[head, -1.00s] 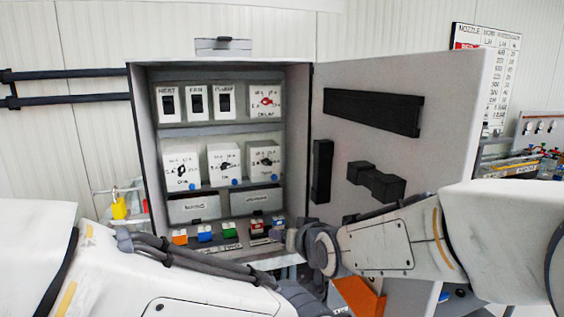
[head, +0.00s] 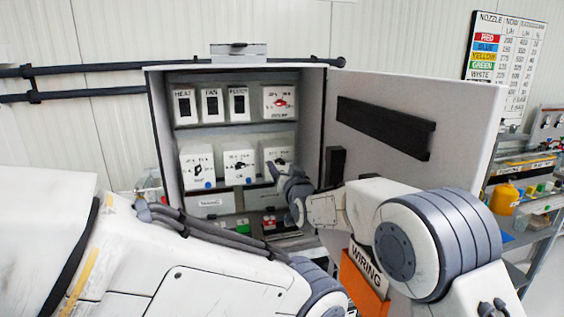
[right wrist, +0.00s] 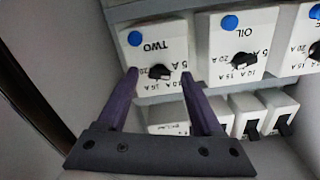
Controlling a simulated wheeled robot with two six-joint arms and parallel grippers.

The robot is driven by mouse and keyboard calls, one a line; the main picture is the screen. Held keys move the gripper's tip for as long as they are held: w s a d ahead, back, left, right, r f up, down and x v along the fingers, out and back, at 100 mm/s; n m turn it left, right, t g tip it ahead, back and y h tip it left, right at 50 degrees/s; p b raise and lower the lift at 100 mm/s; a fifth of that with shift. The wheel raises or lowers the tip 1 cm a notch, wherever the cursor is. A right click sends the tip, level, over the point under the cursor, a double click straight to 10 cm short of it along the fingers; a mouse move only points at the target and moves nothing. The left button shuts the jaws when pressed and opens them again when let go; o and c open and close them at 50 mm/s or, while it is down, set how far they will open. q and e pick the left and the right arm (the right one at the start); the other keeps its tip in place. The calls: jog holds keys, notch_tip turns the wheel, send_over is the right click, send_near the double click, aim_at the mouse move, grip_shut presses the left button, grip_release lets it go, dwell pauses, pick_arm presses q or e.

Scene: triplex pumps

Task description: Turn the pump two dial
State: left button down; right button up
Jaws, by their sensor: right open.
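The pump two dial is a black knob (right wrist: 160,72) on a white box (right wrist: 150,45) marked TWO, upside down in the right wrist view. A blue button is on the same box. In the head view this box (head: 272,153) is the rightmost in the cabinet's middle row, partly hidden by my right gripper (head: 283,172). In the right wrist view my right gripper (right wrist: 159,74) is open, with one purple finger on each side of the knob. I cannot tell whether the fingers touch it. My left arm crosses the lower left of the head view, with its gripper out of sight.
The OIL box (head: 239,166) is close beside the TWO box. A row of switch boxes (head: 212,103) and a red dial (head: 280,103) are above. The open cabinet door (head: 460,110) stands to the right, near my right arm. An orange WIRING holder (head: 360,285) is below it.

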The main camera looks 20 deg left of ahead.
jog(key=shift+w+a, duration=0.3)
jog(key=shift+w, duration=0.1)
